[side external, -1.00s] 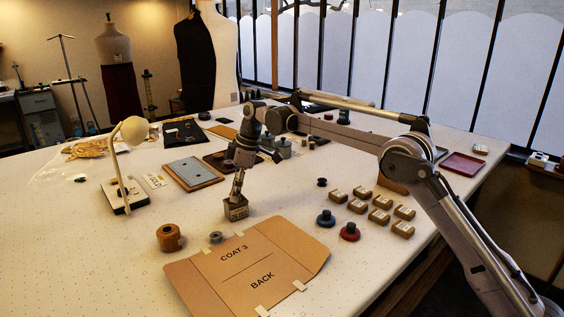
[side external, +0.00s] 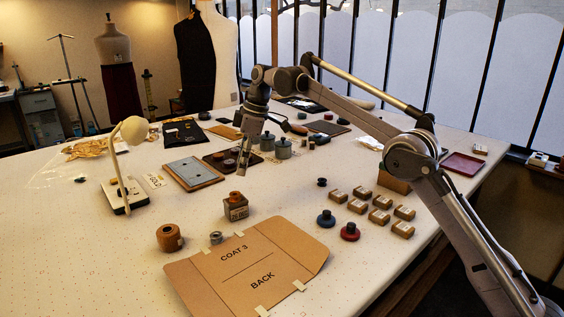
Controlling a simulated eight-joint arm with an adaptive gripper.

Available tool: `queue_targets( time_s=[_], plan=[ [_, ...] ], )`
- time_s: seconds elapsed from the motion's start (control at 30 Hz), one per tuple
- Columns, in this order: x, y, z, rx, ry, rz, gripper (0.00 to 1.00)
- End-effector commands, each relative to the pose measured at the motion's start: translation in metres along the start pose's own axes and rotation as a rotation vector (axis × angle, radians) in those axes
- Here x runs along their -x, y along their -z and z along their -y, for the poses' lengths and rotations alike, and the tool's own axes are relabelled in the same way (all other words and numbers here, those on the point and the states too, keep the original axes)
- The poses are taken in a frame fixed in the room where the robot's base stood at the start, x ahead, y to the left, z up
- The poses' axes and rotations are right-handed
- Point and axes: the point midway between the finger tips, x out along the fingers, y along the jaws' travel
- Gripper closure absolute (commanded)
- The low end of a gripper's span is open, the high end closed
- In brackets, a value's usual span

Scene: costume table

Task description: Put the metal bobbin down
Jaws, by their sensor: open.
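A small grey metal-looking piece (side external: 216,238), which may be the metal bobbin, stands on the table at the top left edge of the brown card pattern marked COAT 3 BACK (side external: 248,262). A small square container (side external: 236,211) with a pale label stands behind it, with a brown piece (side external: 237,196) showing at its top. My gripper (side external: 243,172) is open, pointing down, above and behind the container and clear of it. I see nothing between its fingers, though they are small here.
A brown spool (side external: 169,237) stands left of the grey piece. A blue knob (side external: 326,218), a red knob (side external: 350,231) and several small boxes (side external: 379,216) stand to the right. A lamp (side external: 128,165) and a blue-grey board (side external: 192,173) are at left. The front left table is bare.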

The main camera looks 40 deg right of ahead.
Motion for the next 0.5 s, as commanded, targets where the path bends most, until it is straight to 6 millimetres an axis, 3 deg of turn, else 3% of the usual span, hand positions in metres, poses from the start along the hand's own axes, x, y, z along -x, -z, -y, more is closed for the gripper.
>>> queue_targets(
  time_s=[0.2,0.5],
  plan=[
    [0.023,0.000,0.000,0.000,0.000,0.000,0.48],
    [0.037,0.000,0.001,-0.005,-0.003,-0.001,0.48]
  ],
)
